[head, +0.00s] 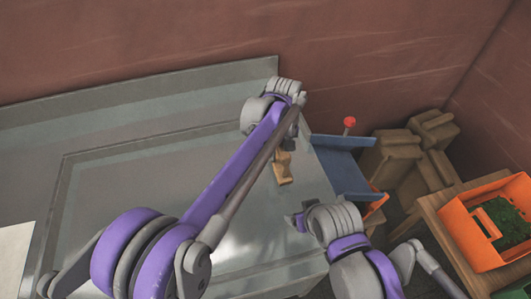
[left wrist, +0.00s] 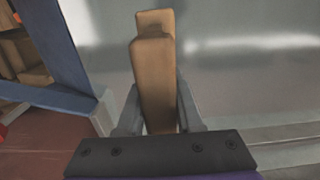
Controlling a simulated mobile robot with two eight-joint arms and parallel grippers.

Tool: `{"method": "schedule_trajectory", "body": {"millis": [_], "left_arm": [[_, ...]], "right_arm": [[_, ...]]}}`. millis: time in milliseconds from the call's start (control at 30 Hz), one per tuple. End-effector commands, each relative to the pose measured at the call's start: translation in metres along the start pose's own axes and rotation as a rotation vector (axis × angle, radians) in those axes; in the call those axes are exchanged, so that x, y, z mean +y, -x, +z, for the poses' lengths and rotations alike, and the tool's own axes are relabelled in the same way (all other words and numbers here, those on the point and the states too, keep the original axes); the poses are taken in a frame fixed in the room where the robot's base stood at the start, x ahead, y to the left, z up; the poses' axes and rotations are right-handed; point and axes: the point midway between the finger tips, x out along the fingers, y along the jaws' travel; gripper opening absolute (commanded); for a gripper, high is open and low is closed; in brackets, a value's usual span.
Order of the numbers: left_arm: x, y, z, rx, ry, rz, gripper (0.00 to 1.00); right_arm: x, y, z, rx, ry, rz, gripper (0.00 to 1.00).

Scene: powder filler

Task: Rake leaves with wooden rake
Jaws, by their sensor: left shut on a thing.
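A tan wooden piece (head: 284,168) is held over the grey metal table in the head view. It also shows upright between the fingers in the left wrist view (left wrist: 155,75). It may be the wooden rake, but no tines show. My left gripper (left wrist: 158,112) is shut on this piece; in the head view its fingers are mostly hidden behind my own wrist. My right gripper (head: 298,221) is at the table's right side, apart from the wooden piece, and its jaw opening is unclear. No loose leaves can be made out on the table.
The grey metal table (head: 110,190) is mostly bare. A blue frame (head: 345,168) with a red knob (head: 349,122) stands at its right edge. Brown boxes (head: 390,155) are stacked beyond. An orange bin (head: 465,230) with green contents (head: 500,218) stands at far right.

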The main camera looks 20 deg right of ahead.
Motion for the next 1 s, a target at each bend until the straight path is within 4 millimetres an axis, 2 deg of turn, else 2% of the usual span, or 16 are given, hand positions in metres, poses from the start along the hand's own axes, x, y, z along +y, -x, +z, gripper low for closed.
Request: {"method": "schedule_trajectory", "body": {"millis": [533,800,1000], "left_arm": [[0.077,0.001,0.013,0.001,-0.002,-0.001,0.0],[0.074,0.043,0.011,0.005,0.0,0.0,0.0],[0.074,0.06,0.012,0.003,0.0,-0.001,0.0]], "right_arm": [[0.0,0.009,-0.011,0.011,0.0,0.0,0.76],[0.0,0.025,-0.035,0.036,0.0,0.0,0.76],[0.0,0.03,-0.044,0.047,0.0,0.0,0.76]]}}
